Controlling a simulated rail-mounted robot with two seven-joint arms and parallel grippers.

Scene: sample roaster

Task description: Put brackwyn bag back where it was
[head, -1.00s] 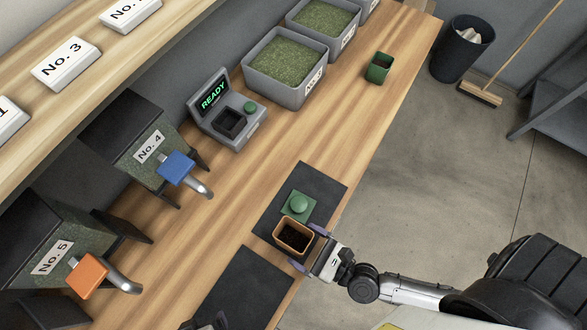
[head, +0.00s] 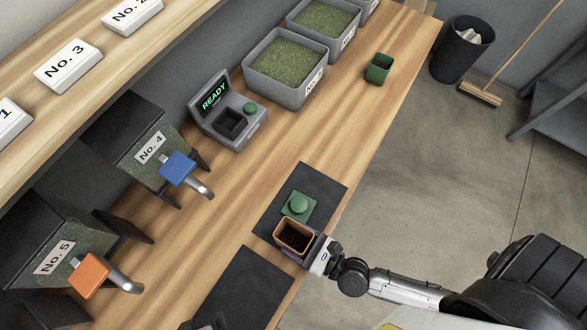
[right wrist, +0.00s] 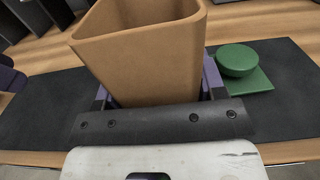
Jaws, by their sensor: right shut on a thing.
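No bag with a readable Brackwyn name shows. A tan, open-topped square container (head: 296,237) with dark contents stands upright at the front of a dark mat (head: 327,183). My right gripper (head: 309,247) is shut on this tan container from the counter's front side. In the right wrist view the tan container (right wrist: 145,50) fills the space between the purple-edged fingers. A dark shape (head: 210,321) at the bottom edge of the head view may be part of my left gripper; its fingers cannot be made out.
A second dark mat (head: 245,290) is to the left.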

